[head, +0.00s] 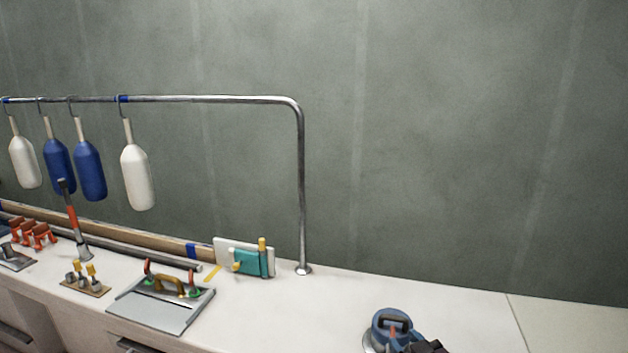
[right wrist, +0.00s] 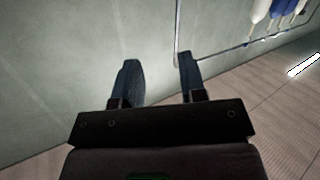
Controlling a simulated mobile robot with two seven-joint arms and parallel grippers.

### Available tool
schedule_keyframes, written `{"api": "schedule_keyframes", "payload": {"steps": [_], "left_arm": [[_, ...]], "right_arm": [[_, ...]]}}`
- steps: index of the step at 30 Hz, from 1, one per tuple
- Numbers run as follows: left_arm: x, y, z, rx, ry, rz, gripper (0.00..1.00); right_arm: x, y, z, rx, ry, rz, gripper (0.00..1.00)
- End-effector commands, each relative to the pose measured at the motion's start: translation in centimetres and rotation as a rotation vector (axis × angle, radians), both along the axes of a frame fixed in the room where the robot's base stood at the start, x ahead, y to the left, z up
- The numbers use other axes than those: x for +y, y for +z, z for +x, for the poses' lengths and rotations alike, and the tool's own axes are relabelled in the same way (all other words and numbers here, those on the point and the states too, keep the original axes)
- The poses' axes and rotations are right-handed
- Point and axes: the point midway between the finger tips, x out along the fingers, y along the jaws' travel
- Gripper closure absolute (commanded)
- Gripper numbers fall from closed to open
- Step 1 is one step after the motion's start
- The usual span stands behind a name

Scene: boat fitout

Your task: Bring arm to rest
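My right gripper (right wrist: 160,82) shows in the right wrist view. Its two dark fingers stand apart with nothing between them, in front of the grey wall. In the head view, a black part (head: 430,347) shows at the bottom edge, right of a blue round tool; I cannot tell whether it is my gripper or part of the tool. My left gripper is in neither view.
The blue tool (head: 389,325) sits on the white counter (head: 330,310). A metal rail (head: 301,190) with white and blue fenders (head: 137,178) rises behind. A handled tray (head: 165,305) and a white block with teal piece (head: 245,258) stand left. The counter's right is clear.

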Motion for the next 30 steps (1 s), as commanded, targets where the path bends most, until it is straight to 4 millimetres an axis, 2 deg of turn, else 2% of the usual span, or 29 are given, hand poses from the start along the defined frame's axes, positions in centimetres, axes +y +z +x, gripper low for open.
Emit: {"api": "schedule_keyframes", "payload": {"steps": [1,8,12,18,21,24,30], "left_arm": [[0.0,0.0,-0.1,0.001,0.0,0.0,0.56],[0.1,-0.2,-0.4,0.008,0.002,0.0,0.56],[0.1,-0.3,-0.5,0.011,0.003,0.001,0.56],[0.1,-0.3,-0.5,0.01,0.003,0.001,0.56],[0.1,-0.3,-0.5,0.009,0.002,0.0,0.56],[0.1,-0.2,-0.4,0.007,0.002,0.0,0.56],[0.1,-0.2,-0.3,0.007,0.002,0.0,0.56]], "right_arm": [[-0.9,-1.1,-1.8,0.009,-0.023,0.004,0.62],[-4.9,-5.7,-9.6,0.088,-0.133,0.009,0.62],[-7.0,-9.2,-15.0,0.183,-0.199,0.017,0.62],[-8.6,-13.7,-21.7,0.319,-0.263,0.022,0.62],[-8.9,-14.8,-23.7,0.358,-0.276,0.021,0.62],[-9.0,-15.3,-24.6,0.375,-0.282,0.02,0.62],[-9.0,-15.4,-24.7,0.377,-0.282,0.019,0.62]]}}
